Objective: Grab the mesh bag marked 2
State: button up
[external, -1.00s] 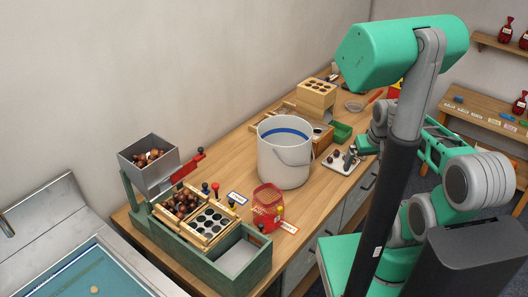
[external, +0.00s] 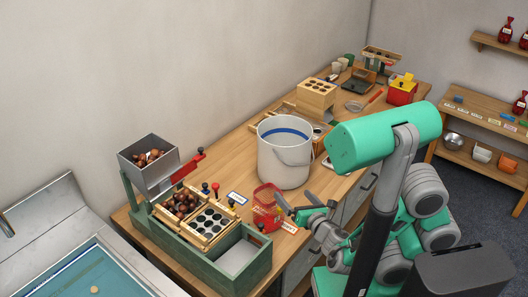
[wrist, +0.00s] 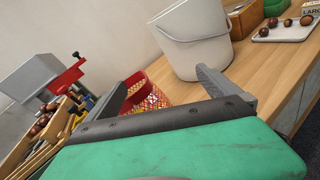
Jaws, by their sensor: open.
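A red mesh bag (external: 266,206) stands open-topped on the wooden workbench, between the green sorting box and the white bucket. It also shows in the wrist view (wrist: 150,98), ahead of my gripper and partly hidden by its body. I cannot read a 2 on it. My gripper (external: 286,211) is open and empty, just to the right of the bag in the external view. In the wrist view my gripper's fingers (wrist: 161,82) spread to either side of the bag's red mesh, with the bag seen between them. I cannot tell whether they touch it.
A white bucket (external: 284,160) stands close behind the bag. The green box (external: 254,268) with chestnut trays and a grey hopper (external: 150,176) is on the left. A small white label card (external: 289,227) lies in front. Tied red bags (external: 505,30) stand on the right shelf.

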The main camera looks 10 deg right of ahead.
aim_at(276, 202)
jog(key=s+a+n+y, duration=0.1)
jog(key=n, duration=0.1)
jog(key=s+a+f+n+y+b, duration=0.1)
jog(key=n, duration=0.1)
jog(key=s+a+f+n+y+b, duration=0.1)
jog(key=s+a+n+y, duration=0.1)
jog(key=shift+r+x, duration=0.25)
jog(key=shift+x, duration=1.15)
jog(key=p+x, duration=0.1)
jog(key=x, duration=0.4)
jog(key=shift+s+r, duration=0.1)
jog(key=shift+r, duration=0.05)
jog(key=c, duration=1.7)
jog(key=shift+r, duration=0.1)
jog(key=shift+c, duration=0.2)
